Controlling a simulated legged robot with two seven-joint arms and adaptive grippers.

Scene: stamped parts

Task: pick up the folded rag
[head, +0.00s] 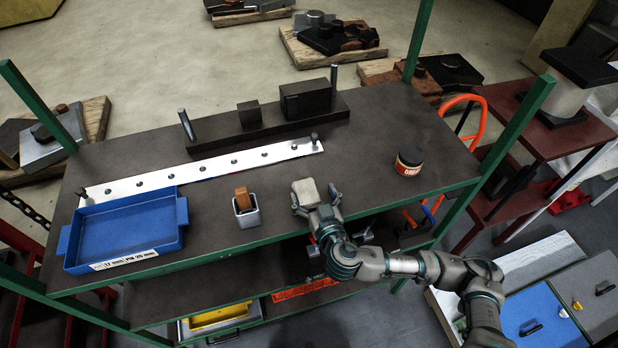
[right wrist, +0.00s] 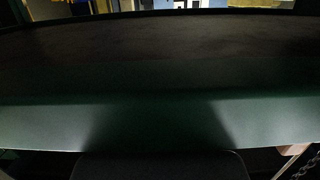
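No cloth that I can clearly name as a folded rag shows. A small brown-orange item (head: 242,194) stands upright in a square grey metal cup (head: 247,216) near the front edge of the bench top; I cannot tell whether it is folded cloth. My right gripper (head: 316,196) is at the front edge of the bench, to the right of the cup and apart from it. Its finger opening is unclear, and nothing is visibly held. The right wrist view shows mostly the green front edge and dark top. My left gripper is not in view.
A blue tray (head: 72,243) stands at the front left. A white drilled strip (head: 210,168) and a dark rail with blocks (head: 222,138) lie behind. A dark jar (head: 409,162) stands at right. Green posts (head: 512,132) rise at the corners. The bench's right middle is clear.

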